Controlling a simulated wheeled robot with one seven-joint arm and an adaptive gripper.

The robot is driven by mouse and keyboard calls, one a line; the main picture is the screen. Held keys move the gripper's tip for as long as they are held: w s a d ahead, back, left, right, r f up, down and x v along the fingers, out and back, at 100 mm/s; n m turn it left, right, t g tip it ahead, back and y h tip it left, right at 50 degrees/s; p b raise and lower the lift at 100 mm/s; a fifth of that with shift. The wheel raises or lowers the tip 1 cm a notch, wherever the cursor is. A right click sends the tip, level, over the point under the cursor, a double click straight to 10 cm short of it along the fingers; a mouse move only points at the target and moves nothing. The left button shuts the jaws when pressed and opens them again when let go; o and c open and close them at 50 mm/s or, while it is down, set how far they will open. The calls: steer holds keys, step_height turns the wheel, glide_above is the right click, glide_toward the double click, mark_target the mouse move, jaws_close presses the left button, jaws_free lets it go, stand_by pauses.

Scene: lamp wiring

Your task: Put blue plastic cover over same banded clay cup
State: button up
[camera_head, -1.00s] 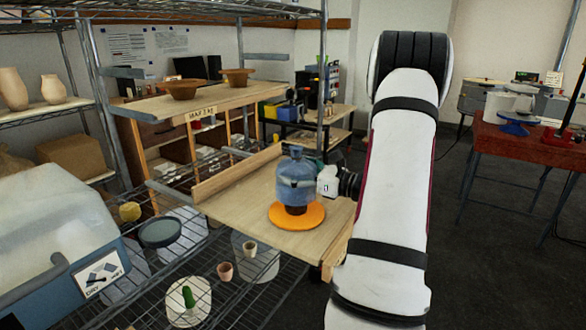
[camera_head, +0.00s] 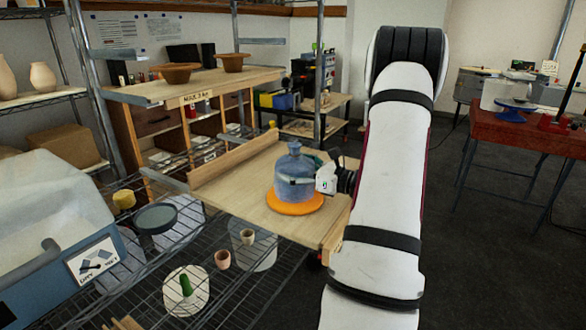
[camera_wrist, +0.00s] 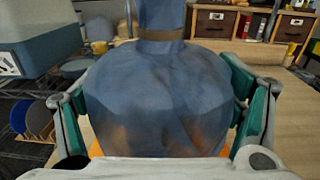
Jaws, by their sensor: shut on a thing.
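The blue plastic cover (camera_head: 295,172) stands upright on the orange round board (camera_head: 295,207), its lower edge at or very near the board. It fills the middle of the wrist view (camera_wrist: 158,95), with a brown band around its neck. Brownish patches show faintly through its lower part; the cup itself is otherwise hidden inside. My gripper (camera_head: 322,180) reaches in from the right and is shut on the cover, with green-padded fingers on both sides of it in the wrist view (camera_wrist: 157,118).
The board rests on a wooden table (camera_head: 245,200) with a raised back edge. A wire shelf (camera_head: 250,290) at front left holds small pots (camera_head: 222,259) and a cactus (camera_head: 186,285). A blue bin (camera_head: 60,265) stands at far left. The tabletop left of the board is clear.

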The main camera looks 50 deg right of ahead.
steer(key=shift+f, duration=0.35)
steer(key=o, duration=1)
steer(key=shift+s, duration=0.1)
steer(key=s, duration=0.4)
steer(key=s+d, duration=0.1)
steer(key=s, duration=0.6)
steer(key=shift+s+d, duration=0.15)
steer(key=shift+s, duration=0.25)
